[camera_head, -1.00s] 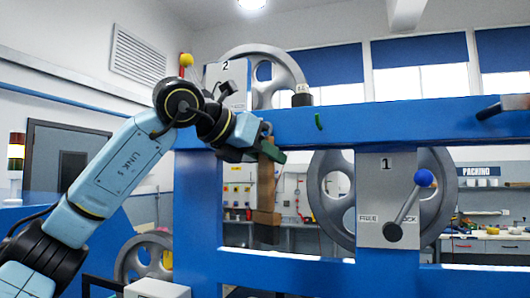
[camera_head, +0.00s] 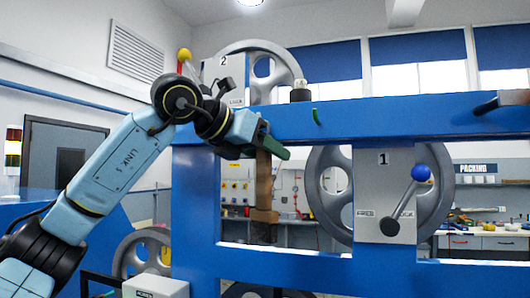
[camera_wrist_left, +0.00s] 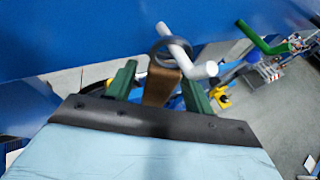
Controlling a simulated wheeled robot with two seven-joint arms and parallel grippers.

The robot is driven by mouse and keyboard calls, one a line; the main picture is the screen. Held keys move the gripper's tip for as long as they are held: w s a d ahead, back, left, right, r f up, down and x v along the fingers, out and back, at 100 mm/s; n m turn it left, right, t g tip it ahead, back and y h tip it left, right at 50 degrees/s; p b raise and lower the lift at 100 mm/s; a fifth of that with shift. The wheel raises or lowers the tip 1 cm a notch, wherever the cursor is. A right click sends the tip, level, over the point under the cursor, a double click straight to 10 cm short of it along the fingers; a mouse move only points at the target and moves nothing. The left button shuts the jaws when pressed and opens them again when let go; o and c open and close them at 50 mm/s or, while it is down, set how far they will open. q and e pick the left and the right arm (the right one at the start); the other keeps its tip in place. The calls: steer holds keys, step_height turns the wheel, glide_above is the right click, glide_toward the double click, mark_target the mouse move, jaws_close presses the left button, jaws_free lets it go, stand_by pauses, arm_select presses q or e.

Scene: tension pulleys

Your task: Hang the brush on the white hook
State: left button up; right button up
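The brush (camera_head: 264,185) is a long brown piece that hangs down below the blue beam in the head view, its lower end darker. In the left wrist view a grey ring at the brush's top (camera_wrist_left: 160,86) overlaps the white hook (camera_wrist_left: 196,69). The ring looks to be around the hook's shaft, though the exact contact is hard to tell. My left gripper (camera_wrist_left: 158,82) has its green fingers on both sides of the brush, with a visible gap on the left side. It also shows in the head view (camera_head: 270,145) by the brush's upper part. My right gripper is out of view.
A green hook (camera_wrist_left: 268,46) sits right of the white one, and also shows on the blue beam (camera_head: 400,116) in the head view (camera_head: 316,117). Large grey pulleys (camera_head: 328,190) and a blue-knobbed lever (camera_head: 406,200) are to the right. Below the beam is an open gap.

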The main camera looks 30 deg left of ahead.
arm_select(q)
steer(key=shift+s, duration=0.1)
steer(key=b+v, duration=0.1)
steer(key=v, duration=1.2)
steer(key=shift+b, duration=0.4)
